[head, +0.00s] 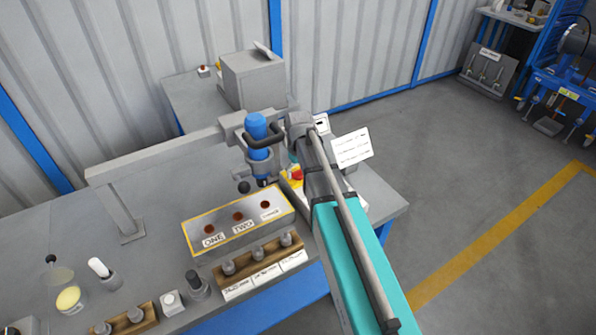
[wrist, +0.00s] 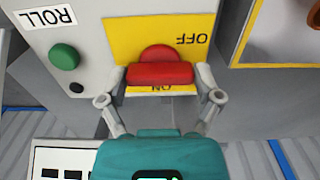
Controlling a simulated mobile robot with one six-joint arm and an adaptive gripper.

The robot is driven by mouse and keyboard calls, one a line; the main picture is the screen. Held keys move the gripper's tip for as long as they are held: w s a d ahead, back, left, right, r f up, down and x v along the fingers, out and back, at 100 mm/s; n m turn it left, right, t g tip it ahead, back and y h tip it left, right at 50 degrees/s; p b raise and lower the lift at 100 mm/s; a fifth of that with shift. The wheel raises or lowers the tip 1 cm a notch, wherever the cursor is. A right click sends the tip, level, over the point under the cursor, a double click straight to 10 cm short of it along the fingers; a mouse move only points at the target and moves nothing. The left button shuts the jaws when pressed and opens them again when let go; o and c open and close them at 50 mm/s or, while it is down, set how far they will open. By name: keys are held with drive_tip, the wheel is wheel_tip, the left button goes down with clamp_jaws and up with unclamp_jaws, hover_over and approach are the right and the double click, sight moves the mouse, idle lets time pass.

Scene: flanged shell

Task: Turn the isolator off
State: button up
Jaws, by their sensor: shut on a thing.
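The isolator has a red handle (wrist: 160,74) on a yellow plate (wrist: 125,40) in the wrist view. The plate reads OFF at upper right and ON below the handle, both upside down in this view. The handle's bar lies level across the picture, just above the ON label. My gripper (wrist: 161,80) is shut on the handle, one finger at each end of the bar. In the head view the red handle (head: 297,174) shows beside my arm, which hides much of the isolator and the fingers.
A green button (wrist: 64,56) and a ROLL label are left of the plate in the wrist view. In the head view a blue-bodied tool on a bracket (head: 257,135) stands close left of my arm. A yellow-edged tray (head: 200,240) with holes lies below it.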

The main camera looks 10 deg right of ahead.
drive_tip(key=o, duration=0.9)
drive_tip(key=shift+m, duration=0.4)
